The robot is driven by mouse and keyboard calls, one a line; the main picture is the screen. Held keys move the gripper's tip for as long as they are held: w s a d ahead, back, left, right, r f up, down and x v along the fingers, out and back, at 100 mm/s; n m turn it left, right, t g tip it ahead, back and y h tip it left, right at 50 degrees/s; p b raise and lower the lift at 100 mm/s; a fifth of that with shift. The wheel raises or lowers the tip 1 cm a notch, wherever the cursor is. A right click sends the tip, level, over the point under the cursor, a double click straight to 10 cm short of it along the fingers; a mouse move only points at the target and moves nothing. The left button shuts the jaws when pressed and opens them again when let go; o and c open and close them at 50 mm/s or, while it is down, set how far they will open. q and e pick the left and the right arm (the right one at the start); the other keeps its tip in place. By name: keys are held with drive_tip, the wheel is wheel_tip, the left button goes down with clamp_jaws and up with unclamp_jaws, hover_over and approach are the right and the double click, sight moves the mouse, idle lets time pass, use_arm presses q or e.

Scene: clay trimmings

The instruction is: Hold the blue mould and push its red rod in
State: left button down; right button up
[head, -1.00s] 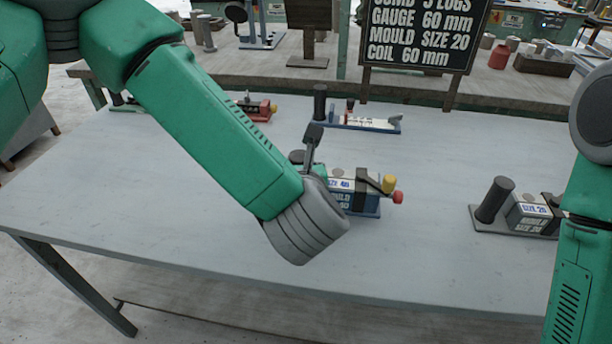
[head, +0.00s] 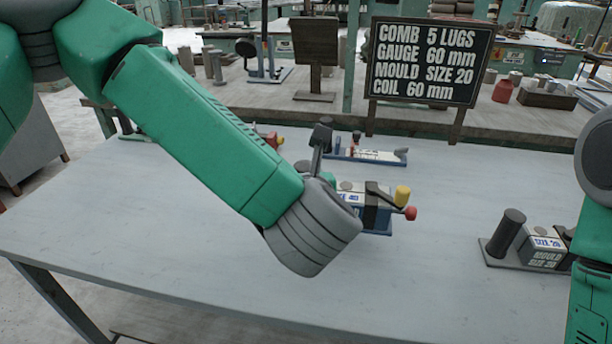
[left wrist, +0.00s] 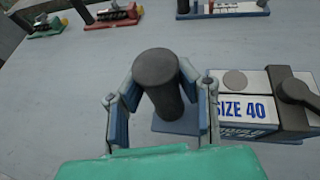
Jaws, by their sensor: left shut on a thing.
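The blue mould (head: 380,219) carries a SIZE 40 label and a dark crank. It also shows in the left wrist view (left wrist: 255,130). The rod's red knob (head: 410,213) stands out at its right end, beside a yellow knob (head: 402,195). My left gripper (left wrist: 160,85) is shut on the mould's dark upright post (left wrist: 158,72), with one finger on each side. In the head view my left wrist hides the mould's left part. I cannot tell whether its base touches the table. My right forearm is at the right edge; its gripper is out of view.
A SIZE 20 mould (head: 546,248) with a dark post (head: 508,229) stands at the right, close to my right arm. A blue-based fixture (head: 370,156) and a red one (head: 270,140) lie behind. The table front (head: 200,270) is clear. A sign (head: 425,62) stands at the back.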

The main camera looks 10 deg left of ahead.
use_arm(q)
drive_tip(key=shift+f+b, duration=1.25)
drive_tip(key=shift+f, duration=0.35)
drive_tip(key=shift+f, duration=0.1)
drive_tip(key=shift+f+b, duration=1.3)
drive_tip(key=shift+f, duration=0.15)
drive_tip(key=shift+f, duration=0.2)
